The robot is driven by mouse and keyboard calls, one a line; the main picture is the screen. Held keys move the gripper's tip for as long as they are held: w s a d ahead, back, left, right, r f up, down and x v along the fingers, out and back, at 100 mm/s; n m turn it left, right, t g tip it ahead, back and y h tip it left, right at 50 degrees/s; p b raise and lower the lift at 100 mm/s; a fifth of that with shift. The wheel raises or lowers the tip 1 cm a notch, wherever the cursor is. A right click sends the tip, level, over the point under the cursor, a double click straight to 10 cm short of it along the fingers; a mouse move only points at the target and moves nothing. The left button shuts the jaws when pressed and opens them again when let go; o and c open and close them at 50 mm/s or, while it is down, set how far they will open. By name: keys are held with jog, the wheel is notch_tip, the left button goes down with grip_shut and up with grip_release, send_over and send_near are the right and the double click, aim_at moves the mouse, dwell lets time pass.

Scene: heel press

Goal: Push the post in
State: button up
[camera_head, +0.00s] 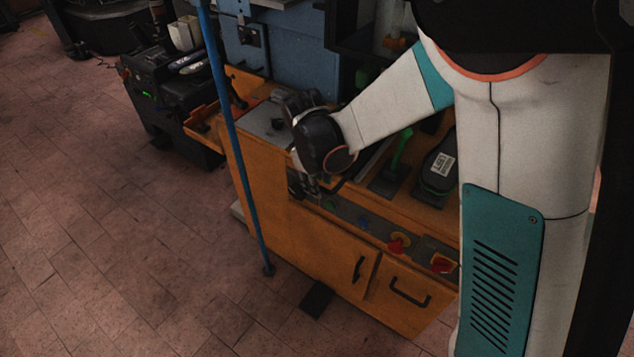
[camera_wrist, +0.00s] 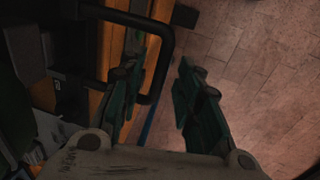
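A green upright post (camera_head: 401,148) stands on a dark base on top of the orange press cabinet (camera_head: 270,215), right of my forearm. I cannot tell for sure that it is the task's post. My gripper (camera_head: 308,187) is at the cabinet's front top edge, left of the green post and apart from it. In the wrist view my gripper (camera_wrist: 158,72) is open, its two green-dark fingers wide apart. A black bar handle (camera_wrist: 164,60) shows between the fingers in the picture; I cannot tell whether they touch it.
A blue pole (camera_head: 231,130) stands in front of the cabinet's left side. Red knobs (camera_head: 399,243) sit on the front panel. A black labelled device (camera_head: 437,165) lies right of the green post. Dark machines (camera_head: 170,95) stand behind left. The tiled floor (camera_head: 100,240) at left is clear.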

grip_shut()
jog(key=w+d, duration=0.3)
jog(key=w, duration=0.1)
jog(key=w+d, duration=0.3)
jog(key=w, duration=0.1)
jog(key=w+d, duration=0.4)
jog(key=w, duration=0.1)
jog(key=shift+d, duration=0.1)
dwell(0.4)
grip_release()
jog(key=shift+w+d, duration=0.1)
